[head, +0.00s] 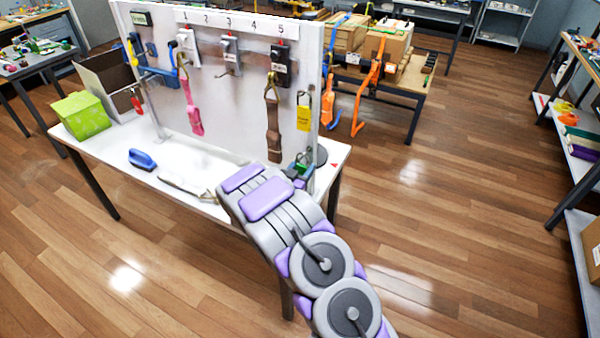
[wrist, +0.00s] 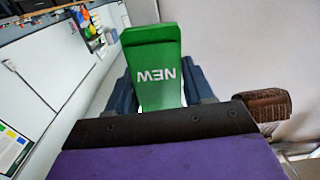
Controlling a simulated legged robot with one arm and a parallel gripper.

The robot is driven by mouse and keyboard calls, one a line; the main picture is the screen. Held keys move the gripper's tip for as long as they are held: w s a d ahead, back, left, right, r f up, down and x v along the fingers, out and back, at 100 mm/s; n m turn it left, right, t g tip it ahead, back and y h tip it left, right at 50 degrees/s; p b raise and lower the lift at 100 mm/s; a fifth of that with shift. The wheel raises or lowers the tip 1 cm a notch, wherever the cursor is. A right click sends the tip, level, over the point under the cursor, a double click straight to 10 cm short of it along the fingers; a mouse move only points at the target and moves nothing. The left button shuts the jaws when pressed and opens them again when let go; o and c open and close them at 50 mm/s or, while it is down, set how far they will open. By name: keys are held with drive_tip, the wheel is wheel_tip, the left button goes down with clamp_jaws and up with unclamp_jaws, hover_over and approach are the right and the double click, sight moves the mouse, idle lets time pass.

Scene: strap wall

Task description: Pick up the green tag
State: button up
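The green tag (wrist: 158,80) fills the middle of the wrist view, with the white word NEW upside down on it. Dark blue fingers of my gripper (wrist: 158,92) flank it on both sides, with no clear gap. I cannot tell whether they press on it. Its lower end is hidden behind the dark and purple gripper body. In the head view my gripper (head: 297,172) is at the lower right end of the white board, over the table's right part. A small green patch (head: 304,170) shows at the fingertips, mostly hidden.
The white board (head: 240,110) stands on the white table (head: 120,150). A brown strap (head: 273,135) hangs just left of my gripper, and a yellow tag (head: 304,115) above it. A pink strap (head: 191,110) hangs farther left. A blue-handled tool (head: 142,160) and green box (head: 80,115) are on the table.

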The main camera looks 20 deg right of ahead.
drive_tip(key=shift+d, duration=0.6)
drive_tip(key=c, duration=0.4)
drive_tip(key=shift+f, duration=0.1)
drive_tip(key=shift+c, duration=1.1)
